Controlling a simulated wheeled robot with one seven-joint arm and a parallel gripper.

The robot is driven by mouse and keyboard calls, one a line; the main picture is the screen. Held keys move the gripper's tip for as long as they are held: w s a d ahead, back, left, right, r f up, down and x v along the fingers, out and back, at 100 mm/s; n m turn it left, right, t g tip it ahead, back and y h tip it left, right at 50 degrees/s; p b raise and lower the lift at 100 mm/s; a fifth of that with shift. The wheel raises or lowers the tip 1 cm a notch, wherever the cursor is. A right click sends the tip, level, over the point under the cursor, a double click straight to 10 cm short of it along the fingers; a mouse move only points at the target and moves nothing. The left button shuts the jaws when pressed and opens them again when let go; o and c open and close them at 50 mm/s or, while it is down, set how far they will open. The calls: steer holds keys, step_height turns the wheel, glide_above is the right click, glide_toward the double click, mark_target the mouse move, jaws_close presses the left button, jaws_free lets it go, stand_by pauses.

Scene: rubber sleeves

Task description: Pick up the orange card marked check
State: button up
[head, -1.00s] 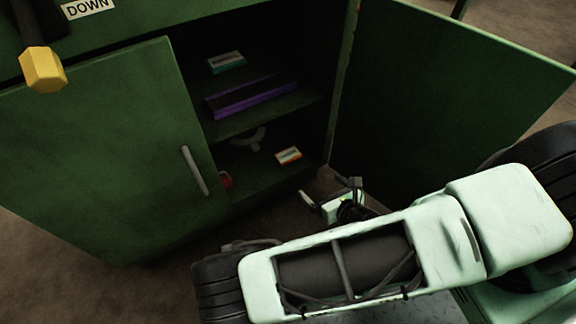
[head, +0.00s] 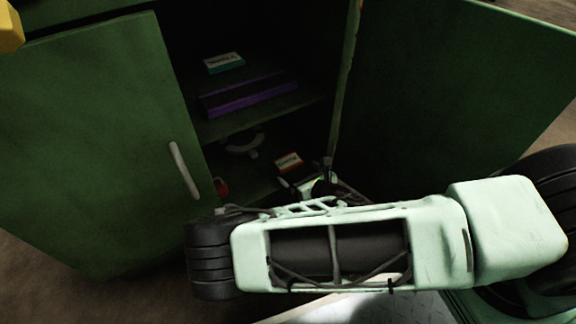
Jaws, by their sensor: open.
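The orange card (head: 289,161) has a pale label with dark writing, too small to read. It lies on the bottom shelf of the green cabinet (head: 105,125), toward the right of the opening. My gripper (head: 306,182) is at the cabinet's opening, just in front of and below the card in the head view. It is open, and its fingers look small and partly dark. I see nothing between them. Whether a finger touches the card cannot be told from this view.
On the upper shelf are a teal-edged labelled card (head: 224,63) and a purple-edged dark box (head: 248,95). A grey curved piece (head: 244,145) and a small red object (head: 221,187) are on the bottom shelf. The right door (head: 450,85) stands open; the left door has a handle (head: 184,170).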

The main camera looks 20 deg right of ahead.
mark_target(291, 165)
steer(key=b+x, duration=0.2)
steer(key=x, duration=0.1)
steer(key=shift+w+f, duration=0.25)
steer(key=shift+w, duration=0.05)
steer(key=shift+w+b, duration=0.3)
steer(key=shift+w, duration=0.1)
steer(key=shift+r, duration=0.1)
steer(key=c, duration=1)
